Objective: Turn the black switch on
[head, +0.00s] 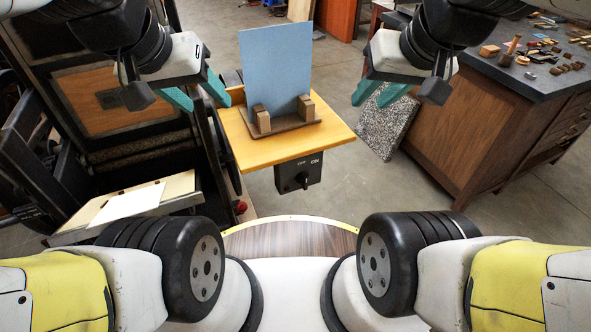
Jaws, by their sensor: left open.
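The black switch (302,179) is a knob on a dark box (313,174) fixed under the front edge of a yellow wooden table (270,153). The box carries white OFF and ON lettering above the knob. The knob's exact pointing direction is too small to tell. My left gripper (209,97) has teal fingers spread apart and empty, left of the table and above the switch's level in the picture. My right gripper (376,96) also shows teal fingers apart and empty, to the right of the table. Neither gripper touches the switch.
A blue panel (275,72) stands upright between wooden blocks on the yellow table. A large dark press (105,100) stands at the left. A wooden cabinet (470,130) with a cluttered dark top stands at the right. The floor right of the switch box is clear.

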